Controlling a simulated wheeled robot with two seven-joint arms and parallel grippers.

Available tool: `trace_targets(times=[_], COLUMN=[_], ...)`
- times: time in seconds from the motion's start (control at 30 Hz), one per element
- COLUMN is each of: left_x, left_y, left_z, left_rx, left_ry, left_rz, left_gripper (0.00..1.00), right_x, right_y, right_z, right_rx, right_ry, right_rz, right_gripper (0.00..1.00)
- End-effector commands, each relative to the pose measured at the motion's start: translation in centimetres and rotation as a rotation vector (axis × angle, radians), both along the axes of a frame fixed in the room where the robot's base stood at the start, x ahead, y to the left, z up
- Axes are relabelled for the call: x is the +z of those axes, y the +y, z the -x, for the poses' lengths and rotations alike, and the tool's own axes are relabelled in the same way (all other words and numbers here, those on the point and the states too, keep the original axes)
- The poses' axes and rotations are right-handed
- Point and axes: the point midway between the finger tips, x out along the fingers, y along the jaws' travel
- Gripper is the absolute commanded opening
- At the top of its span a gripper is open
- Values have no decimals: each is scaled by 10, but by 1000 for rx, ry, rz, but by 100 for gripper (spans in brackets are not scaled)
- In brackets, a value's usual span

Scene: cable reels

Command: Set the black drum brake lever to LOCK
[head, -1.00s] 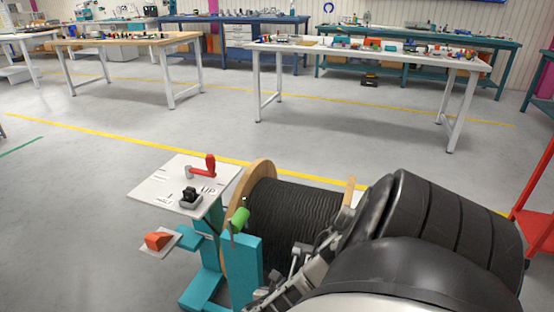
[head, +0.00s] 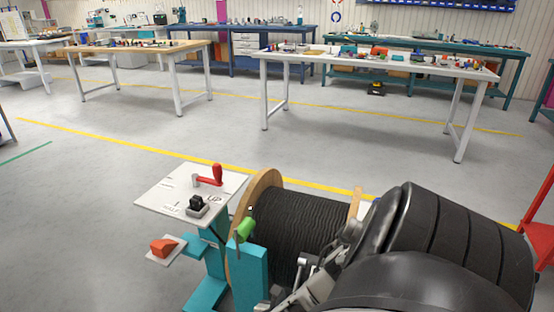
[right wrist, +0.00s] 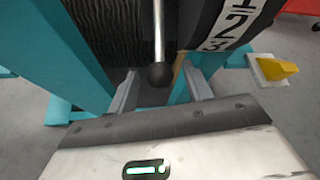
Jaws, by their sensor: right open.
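In the right wrist view, a lever with a bare metal rod and a black ball knob (right wrist: 160,74) points down in front of the dark drum. My right gripper (right wrist: 162,90) is open, with one finger on each side of the knob; I cannot tell whether either finger touches it. In the head view, the black drum (head: 305,225) with wooden flanges sits in a teal stand (head: 251,275). My right arm covers its right part, and I cannot make out the knob there. No LOCK marking is readable. My left gripper is not in view.
A white panel (head: 160,200) left of the drum carries a red crank (head: 212,177) and a black switch (head: 197,206). A green grip (head: 245,229) and an orange pedal (head: 164,246) are near it. A white label with numbers (right wrist: 237,20) and a yellow wedge (right wrist: 284,67) show in the wrist view.

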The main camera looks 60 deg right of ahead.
Motion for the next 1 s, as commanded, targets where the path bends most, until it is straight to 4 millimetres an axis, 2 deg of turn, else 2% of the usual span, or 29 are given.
trace_targets(times=[0.03,0.3,0.5,0.7,1.0], left_x=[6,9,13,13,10], left_y=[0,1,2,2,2], left_z=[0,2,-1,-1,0], left_rx=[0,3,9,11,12], left_ry=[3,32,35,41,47], left_rz=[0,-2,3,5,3], left_gripper=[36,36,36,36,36], right_x=[8,38,56,64,65], right_y=[10,69,104,121,123], right_z=[0,1,1,1,1], right_rx=[1,2,1,1,0], right_ry=[-1,1,2,1,1], right_rz=[-5,-5,-1,1,3], right_gripper=[50,50,50,50,50])
